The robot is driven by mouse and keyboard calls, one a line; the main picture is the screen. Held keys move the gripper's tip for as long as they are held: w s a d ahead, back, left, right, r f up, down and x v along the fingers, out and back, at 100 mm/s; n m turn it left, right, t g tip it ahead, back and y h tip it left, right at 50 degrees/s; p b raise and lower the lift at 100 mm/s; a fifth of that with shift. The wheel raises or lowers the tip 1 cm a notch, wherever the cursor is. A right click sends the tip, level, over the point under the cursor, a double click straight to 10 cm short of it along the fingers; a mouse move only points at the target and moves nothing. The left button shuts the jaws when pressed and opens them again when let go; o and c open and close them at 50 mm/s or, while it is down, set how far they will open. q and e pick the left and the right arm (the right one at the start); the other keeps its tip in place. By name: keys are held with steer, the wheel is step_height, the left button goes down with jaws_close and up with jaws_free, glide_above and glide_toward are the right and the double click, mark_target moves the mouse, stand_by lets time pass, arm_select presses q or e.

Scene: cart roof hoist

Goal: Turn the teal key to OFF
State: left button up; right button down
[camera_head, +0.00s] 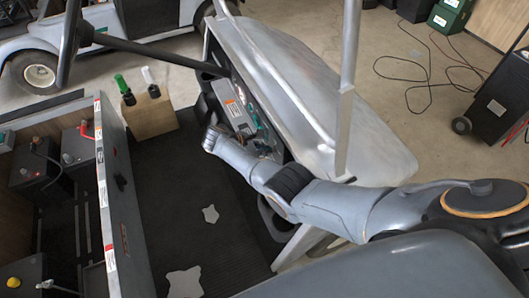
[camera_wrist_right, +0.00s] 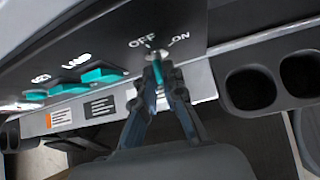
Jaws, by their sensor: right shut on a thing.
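The teal key (camera_wrist_right: 157,72) sits in a round switch on the dark dashboard panel (camera_wrist_right: 190,22) in the right wrist view. The white OFF label (camera_wrist_right: 142,41) is up and left of the key, and the ON label (camera_wrist_right: 179,38) is up and right. The key stands nearly upright in this view; its exact setting is hard to tell. My right gripper (camera_wrist_right: 158,76) is shut on the key, one finger on each side. In the head view my right arm reaches to the dashboard (camera_head: 232,108), and the key is not clearly seen there. My left gripper is not in view.
Teal rocker switches (camera_wrist_right: 102,76) sit left of the key, above a strip with warning labels (camera_wrist_right: 98,108). Dark cup-like openings (camera_wrist_right: 250,88) are at right. In the head view, a pale roof post (camera_head: 347,90) and the open battery bay (camera_head: 60,190) flank the cart floor.

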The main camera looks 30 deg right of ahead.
steer(key=shift+w+n+g+b, duration=0.1)
steer(key=shift+n+g+b, duration=0.2)
steer(key=shift+g+b, duration=0.3)
steer(key=c, duration=1.4)
jaws_free()
steer(key=shift+c, duration=0.2)
steer(key=v, duration=1.2)
steer(key=shift+f, duration=0.1)
